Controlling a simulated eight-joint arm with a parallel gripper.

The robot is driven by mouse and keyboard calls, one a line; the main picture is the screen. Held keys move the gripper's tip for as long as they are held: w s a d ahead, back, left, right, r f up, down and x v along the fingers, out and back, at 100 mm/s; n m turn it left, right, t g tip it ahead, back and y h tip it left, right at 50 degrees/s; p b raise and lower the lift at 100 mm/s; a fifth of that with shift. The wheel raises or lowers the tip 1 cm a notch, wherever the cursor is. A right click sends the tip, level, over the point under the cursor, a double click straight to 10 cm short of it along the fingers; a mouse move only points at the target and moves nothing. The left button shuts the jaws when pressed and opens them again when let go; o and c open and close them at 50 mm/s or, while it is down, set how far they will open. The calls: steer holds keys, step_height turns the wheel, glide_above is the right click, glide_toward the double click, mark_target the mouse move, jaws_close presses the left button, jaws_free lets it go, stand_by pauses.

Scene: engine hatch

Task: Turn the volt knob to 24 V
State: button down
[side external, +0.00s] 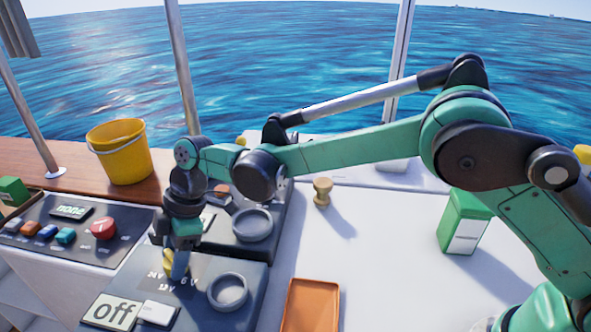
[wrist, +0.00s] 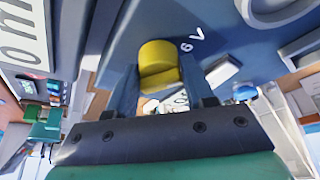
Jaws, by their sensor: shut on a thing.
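The volt knob (wrist: 160,60) is yellow and sits on a dark panel, with a white "6 V" mark beside it in the wrist view. In the side view the knob (side external: 168,262) is mostly hidden by my gripper (side external: 176,266), which points down at the panel (side external: 205,290). In the wrist view my gripper's two fingers (wrist: 160,84) stand on either side of the knob, shut on it.
The panel has an "off" display (side external: 112,312) and a round grey ring (side external: 228,291). A similar panel with another ring (side external: 252,225) lies behind. A button panel (side external: 75,235), yellow bucket (side external: 120,152), orange tray (side external: 311,305) and green box (side external: 463,222) stand around. The white deck between is mostly clear.

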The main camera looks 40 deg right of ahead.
steer(key=shift+m, duration=0.3)
steer(key=m+t, duration=0.1)
steer(key=m, duration=0.1)
steer(key=m+t, duration=0.1)
steer(key=m, duration=0.1)
steer(key=shift+s+m+h, duration=0.1)
steer(key=shift+m+h, duration=0.3)
steer(key=m+t, duration=0.1)
steer(key=m, duration=0.2)
steer(key=m+h, duration=0.1)
steer(key=m, duration=0.2)
steer(key=shift+s+a+t+h, duration=0.1)
steer(key=shift+a+t+h, duration=0.05)
steer(key=shift+t+h, duration=0.2)
steer(key=m+h, duration=0.1)
steer(key=m, duration=0.2)
steer(key=m+t+h, duration=0.1)
steer(key=m, duration=0.1)
steer(key=shift+a+m, duration=0.1)
steer(key=shift+m, duration=0.3)
steer(key=m+h, duration=0.1)
steer(key=m, duration=0.1)
steer(key=m+h, duration=0.1)
steer(key=m, duration=0.2)
steer(key=shift+m+g, duration=0.3)
steer(key=shift+g, duration=0.05)
